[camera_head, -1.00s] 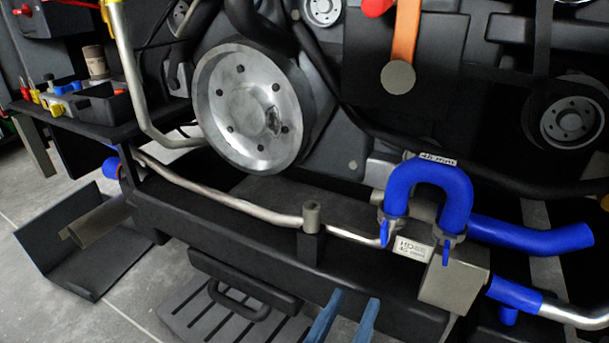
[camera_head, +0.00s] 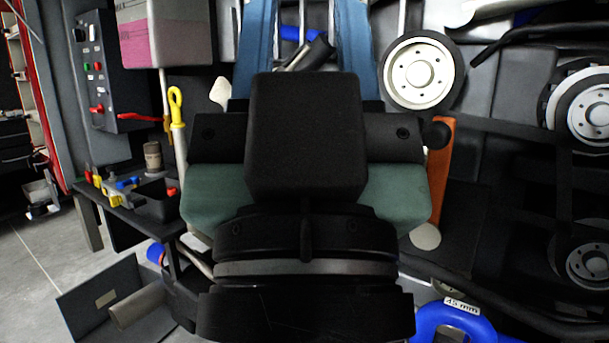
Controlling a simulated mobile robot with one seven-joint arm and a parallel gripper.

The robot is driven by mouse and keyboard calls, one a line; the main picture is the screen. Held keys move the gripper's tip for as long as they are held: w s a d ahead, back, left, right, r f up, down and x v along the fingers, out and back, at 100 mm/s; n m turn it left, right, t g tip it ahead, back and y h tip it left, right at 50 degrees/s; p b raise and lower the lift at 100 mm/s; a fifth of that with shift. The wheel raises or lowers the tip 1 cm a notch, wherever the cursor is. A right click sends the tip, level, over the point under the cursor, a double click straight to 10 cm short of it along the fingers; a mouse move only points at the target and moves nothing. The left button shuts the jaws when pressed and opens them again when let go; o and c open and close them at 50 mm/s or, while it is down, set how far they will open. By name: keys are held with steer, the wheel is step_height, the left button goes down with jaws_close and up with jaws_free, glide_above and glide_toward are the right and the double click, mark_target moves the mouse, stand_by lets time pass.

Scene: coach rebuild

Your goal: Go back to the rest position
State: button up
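My gripper (camera_head: 304,25) is raised in front of the camera and points up and away. Its two blue fingers stand wide apart, with their tips at or beyond the top edge. Engine parts show between them, and I see nothing held. My black and green wrist fills the middle of the picture and hides much of the engine behind it. The blue U-shaped hose (camera_head: 455,322) with a "45 mm" label sits at the bottom edge, partly cut off and apart from my gripper.
A small shelf (camera_head: 118,217) with tools and a brown cup (camera_head: 153,156) is at the left. Above it are a dark control box (camera_head: 100,65) and a pink-grey box (camera_head: 167,35). Engine pulleys (camera_head: 421,73) fill the right. Grey floor (camera_head: 30,255) is open at the lower left.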

step_height(320, 180, up, 35)
steer(key=p, duration=3.3)
steer(key=shift+f, duration=0.2)
